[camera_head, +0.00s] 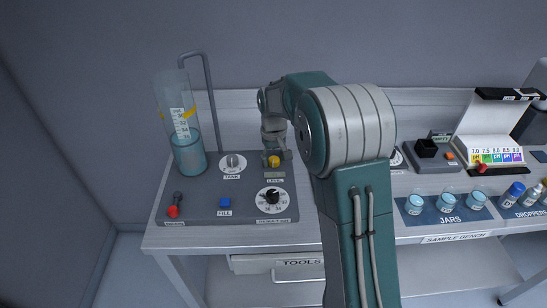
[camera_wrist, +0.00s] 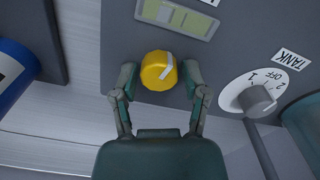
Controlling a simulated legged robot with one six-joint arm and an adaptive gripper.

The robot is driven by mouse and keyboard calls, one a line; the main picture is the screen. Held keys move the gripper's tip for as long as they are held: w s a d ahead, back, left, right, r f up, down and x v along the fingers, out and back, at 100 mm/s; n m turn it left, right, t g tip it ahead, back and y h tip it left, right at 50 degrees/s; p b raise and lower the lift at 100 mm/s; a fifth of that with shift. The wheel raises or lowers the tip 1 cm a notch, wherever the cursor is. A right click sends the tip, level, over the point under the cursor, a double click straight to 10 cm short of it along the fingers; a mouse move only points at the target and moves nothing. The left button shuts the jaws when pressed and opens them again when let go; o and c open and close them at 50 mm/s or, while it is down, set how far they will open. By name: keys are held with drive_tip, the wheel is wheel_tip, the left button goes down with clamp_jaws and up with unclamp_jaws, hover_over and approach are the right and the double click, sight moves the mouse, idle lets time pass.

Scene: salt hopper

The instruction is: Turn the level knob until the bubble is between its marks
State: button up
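The yellow level knob (camera_wrist: 157,71) with a pale pointer stripe is in the middle of the wrist view. In the head view the knob (camera_head: 274,161) shows just below my gripper (camera_head: 275,150). In the wrist view my gripper (camera_wrist: 160,73) is open, with one fingertip on each side of the knob and narrow gaps showing. The level window (camera_wrist: 183,17), a pale green strip, lies beyond the knob at the top edge. Its bubble and marks are too small to tell apart. In the head view a LEVEL label (camera_head: 274,175) sits below the knob.
The TANK dial (camera_wrist: 255,98) stands right of the knob in the wrist view. The head view shows the water cylinder (camera_head: 188,154), blue FILL button (camera_head: 225,202), red-tipped lever (camera_head: 173,211) and black dial (camera_head: 272,196). Jars (camera_head: 446,202) stand farther right, beyond my arm.

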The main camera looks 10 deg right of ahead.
sight(273, 159)
drive_tip(key=shift+r, duration=0.2)
wheel_tip(273, 159, up, 12)
drive_tip(key=shift+f, duration=0.15)
idle(0.5)
drive_tip(key=s+r+t, duration=0.1)
drive_tip(key=s+r, duration=0.3)
drive_tip(key=s, duration=0.4)
drive_tip(key=s+r+t, duration=0.2)
drive_tip(key=s+r, duration=0.1)
drive_tip(key=s, duration=0.5)
drive_tip(key=s+f+m+t, duration=0.1)
drive_tip(key=s+f, duration=0.3)
drive_tip(key=s, duration=1.1)
drive_tip(key=shift+s+m+t, duration=0.15)
drive_tip(key=shift+m+t, duration=0.25)
drive_tip(key=shift+t, duration=0.4)
drive_tip(key=shift+r, duration=0.15)
